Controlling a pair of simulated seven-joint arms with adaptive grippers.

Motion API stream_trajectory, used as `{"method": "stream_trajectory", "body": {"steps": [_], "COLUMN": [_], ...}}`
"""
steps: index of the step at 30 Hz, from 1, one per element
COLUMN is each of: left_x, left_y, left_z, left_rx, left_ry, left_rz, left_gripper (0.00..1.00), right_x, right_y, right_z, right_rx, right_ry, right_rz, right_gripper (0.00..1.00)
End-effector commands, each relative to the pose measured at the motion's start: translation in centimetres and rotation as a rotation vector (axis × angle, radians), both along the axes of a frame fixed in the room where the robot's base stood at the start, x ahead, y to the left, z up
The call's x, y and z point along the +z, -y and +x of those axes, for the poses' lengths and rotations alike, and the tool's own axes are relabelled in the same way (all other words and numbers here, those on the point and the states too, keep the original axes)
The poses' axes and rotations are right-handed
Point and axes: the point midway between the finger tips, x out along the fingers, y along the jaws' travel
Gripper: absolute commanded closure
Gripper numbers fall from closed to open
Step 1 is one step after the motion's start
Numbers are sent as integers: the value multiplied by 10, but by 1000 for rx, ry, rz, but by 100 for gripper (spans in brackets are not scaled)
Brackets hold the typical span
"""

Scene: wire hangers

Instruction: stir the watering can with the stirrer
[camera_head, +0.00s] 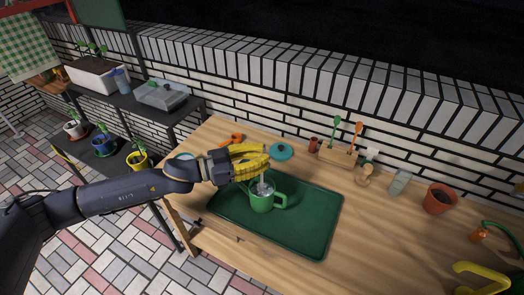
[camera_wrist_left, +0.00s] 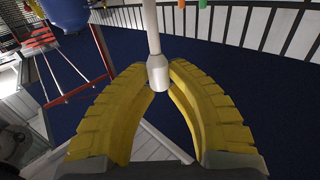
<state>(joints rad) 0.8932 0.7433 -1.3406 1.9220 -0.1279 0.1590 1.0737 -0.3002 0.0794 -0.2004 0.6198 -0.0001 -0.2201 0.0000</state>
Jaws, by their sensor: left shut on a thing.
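The green watering can (camera_head: 262,201) stands upright on the dark green tray (camera_head: 310,222), its handle to the right. My left gripper (camera_head: 265,160), with yellow ribbed fingers, is above the can. It is shut on the stirrer (camera_head: 261,185), a pale grey rod whose lower part goes down to the can's opening. Its end inside is hidden. In the left wrist view, the stirrer (camera_wrist_left: 152,35) stands between the yellow fingertips (camera_wrist_left: 157,75), where they pinch its thicker grey section.
Behind the tray are a teal lid (camera_head: 281,152) and a wooden block (camera_head: 338,155) with green and orange tools. A glass (camera_head: 400,182) and terracotta pot (camera_head: 438,198) stand right. A yellow curved object (camera_head: 485,270) is cut off at lower right. Bare wood lies right of the tray.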

Motion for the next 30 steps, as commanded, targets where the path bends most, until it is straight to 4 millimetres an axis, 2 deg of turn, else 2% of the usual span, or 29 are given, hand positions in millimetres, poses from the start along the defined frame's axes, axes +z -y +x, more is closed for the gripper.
{"method": "stream_trajectory", "body": {"steps": [18,30], "left_x": [-40,-54], "left_y": [0,0], "left_z": [0,0], "left_rx": [0,0], "left_ry": [0,1], "left_rz": [-1,0], "left_gripper": [100,100], "right_x": [0,0], "right_y": [0,0], "right_z": [1,1], "right_rx": [-1,-1], "right_ry": [1,1], "right_rz": [0,-1], "right_gripper": [56,56]}}
